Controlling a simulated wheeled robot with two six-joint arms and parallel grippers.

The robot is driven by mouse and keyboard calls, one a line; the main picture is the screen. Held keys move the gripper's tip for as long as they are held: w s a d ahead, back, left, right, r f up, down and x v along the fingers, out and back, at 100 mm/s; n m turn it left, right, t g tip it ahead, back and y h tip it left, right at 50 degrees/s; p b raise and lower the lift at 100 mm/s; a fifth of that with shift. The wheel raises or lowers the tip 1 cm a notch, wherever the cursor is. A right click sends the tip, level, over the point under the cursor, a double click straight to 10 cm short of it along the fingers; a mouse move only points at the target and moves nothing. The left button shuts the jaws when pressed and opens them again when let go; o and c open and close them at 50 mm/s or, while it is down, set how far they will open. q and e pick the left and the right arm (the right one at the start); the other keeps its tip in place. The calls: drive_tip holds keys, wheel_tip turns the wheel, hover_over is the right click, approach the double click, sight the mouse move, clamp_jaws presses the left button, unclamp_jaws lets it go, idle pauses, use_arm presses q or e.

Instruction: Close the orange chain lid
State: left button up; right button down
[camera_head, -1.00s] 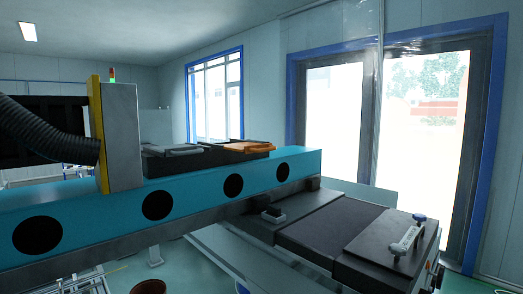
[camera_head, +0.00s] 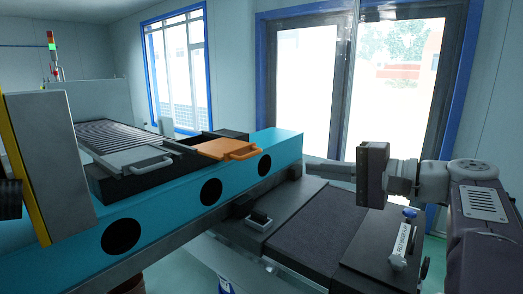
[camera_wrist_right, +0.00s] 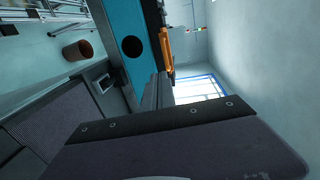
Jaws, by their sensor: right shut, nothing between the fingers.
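The orange lid (camera_head: 224,148), with a bar handle on its near right edge, lies roughly flat on top of a dark housing on the teal beam (camera_head: 170,211). I cannot tell whether it is fully seated. It also shows as a narrow orange strip in the right wrist view (camera_wrist_right: 165,48). My right gripper (camera_head: 312,167) is shut and empty. It comes in from the right and points left, appearing right of the beam's end and clear of the lid in the picture. My left gripper is not in view.
A grey lid with a handle (camera_head: 140,160) and a ribbed chain (camera_head: 118,136) lie left of the orange lid. A tall grey block (camera_head: 55,160) stands at the left. A dark bench (camera_head: 320,231) with a white handle sits below my right gripper. A brown bin (camera_wrist_right: 78,50) is on the floor.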

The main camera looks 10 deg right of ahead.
drive_tip(key=p+x, duration=0.6)
drive_tip(key=x, duration=0.8)
drive_tip(key=shift+r+p, duration=0.3)
drive_tip(key=shift+r, duration=0.1)
